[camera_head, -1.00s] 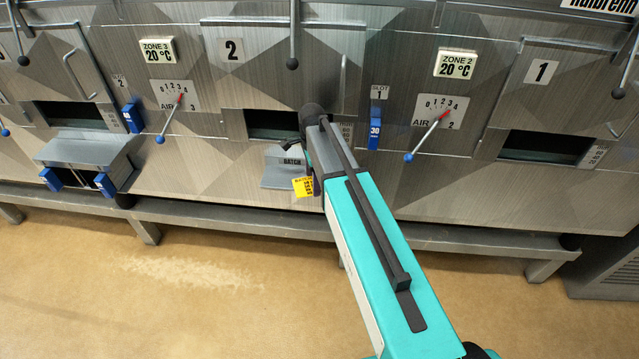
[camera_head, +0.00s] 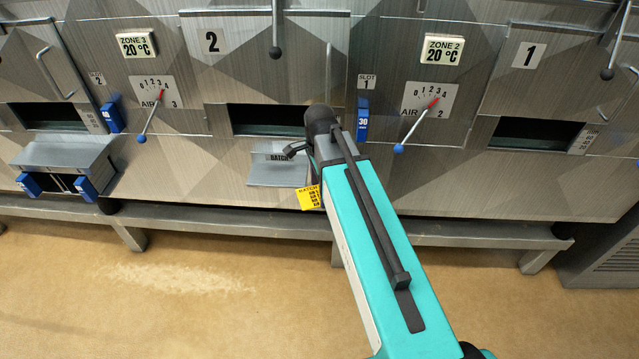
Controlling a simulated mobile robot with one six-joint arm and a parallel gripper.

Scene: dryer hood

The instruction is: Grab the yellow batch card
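The yellow batch card (camera_head: 310,197) shows just left of my teal arm, below the right end of the grey batch holder (camera_head: 275,176). It is slightly tilted and has dark print. Its right side is covered by my arm. The holder sits under the dark opening of dryer section 2. My arm's dark wrist end is in front of this opening, and a small dark part juts left from it above the holder. My gripper's fingertips are hidden behind my arm, so I cannot see whether they are touching the card.
A blue tag (camera_head: 363,122) hangs at slot 1, right of my wrist. A lever with a blue knob (camera_head: 398,148) is further right. A steel rail (camera_head: 215,219) runs below; the floor is clear.

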